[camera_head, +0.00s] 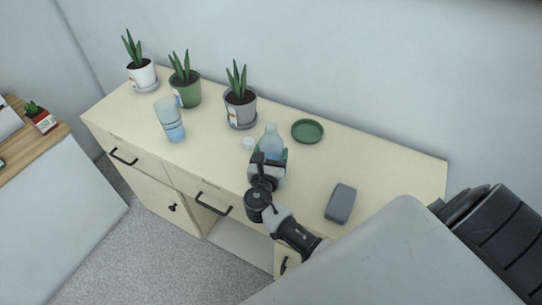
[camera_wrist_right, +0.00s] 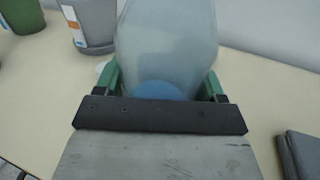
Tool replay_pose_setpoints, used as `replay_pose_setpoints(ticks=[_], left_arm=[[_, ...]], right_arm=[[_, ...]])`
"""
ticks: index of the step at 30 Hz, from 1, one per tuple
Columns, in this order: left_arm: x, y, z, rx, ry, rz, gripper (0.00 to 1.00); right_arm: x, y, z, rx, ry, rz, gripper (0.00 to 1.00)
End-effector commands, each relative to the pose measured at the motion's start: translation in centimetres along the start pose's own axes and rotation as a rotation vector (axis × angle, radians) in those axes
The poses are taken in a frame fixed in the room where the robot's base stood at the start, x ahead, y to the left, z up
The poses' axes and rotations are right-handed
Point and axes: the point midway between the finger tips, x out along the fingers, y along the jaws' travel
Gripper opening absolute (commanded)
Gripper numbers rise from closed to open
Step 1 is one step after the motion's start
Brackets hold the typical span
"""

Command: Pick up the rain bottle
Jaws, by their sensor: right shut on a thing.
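A translucent pale bottle (camera_head: 271,139) stands upright on the cream cabinet top, near its front middle. My right gripper (camera_head: 268,160) is shut on its lower part. In the right wrist view the bottle (camera_wrist_right: 168,38) fills the space between the green fingers, with a round blue patch low on it. Its base is hidden by the gripper, so I cannot tell whether it is clear of the surface. A second clear vessel with a blue lower part (camera_head: 170,120) stands further left. My left gripper is not in view.
Potted plants in white (camera_head: 142,76), green (camera_head: 187,94) and grey (camera_head: 240,108) pots line the back. A small white round item (camera_head: 248,143) is left of the held bottle. A green dish (camera_head: 308,131) and grey box (camera_head: 341,203) lie to the right.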

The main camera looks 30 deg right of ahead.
Motion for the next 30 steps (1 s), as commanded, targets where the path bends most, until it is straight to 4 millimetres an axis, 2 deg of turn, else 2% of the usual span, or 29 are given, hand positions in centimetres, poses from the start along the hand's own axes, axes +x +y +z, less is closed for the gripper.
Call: replay_pose_setpoints(ticks=[11,14,18,24,30], left_arm=[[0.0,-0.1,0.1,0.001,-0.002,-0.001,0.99],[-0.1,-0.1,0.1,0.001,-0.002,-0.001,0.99],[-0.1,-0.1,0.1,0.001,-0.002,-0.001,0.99],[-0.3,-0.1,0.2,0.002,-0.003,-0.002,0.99],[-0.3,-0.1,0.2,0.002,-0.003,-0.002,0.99]], right_arm=[[0.0,0.0,0.8,0.003,-0.001,0.0,0.41],[0.0,0.0,1.9,0.004,-0.002,-0.001,0.41],[0.0,0.0,4.6,0.008,-0.004,0.0,0.41],[-1.5,-4.7,7.0,0.002,-0.003,0.0,0.41],[-2.7,-8.5,9.4,0.0,-0.002,0.0,0.41]])
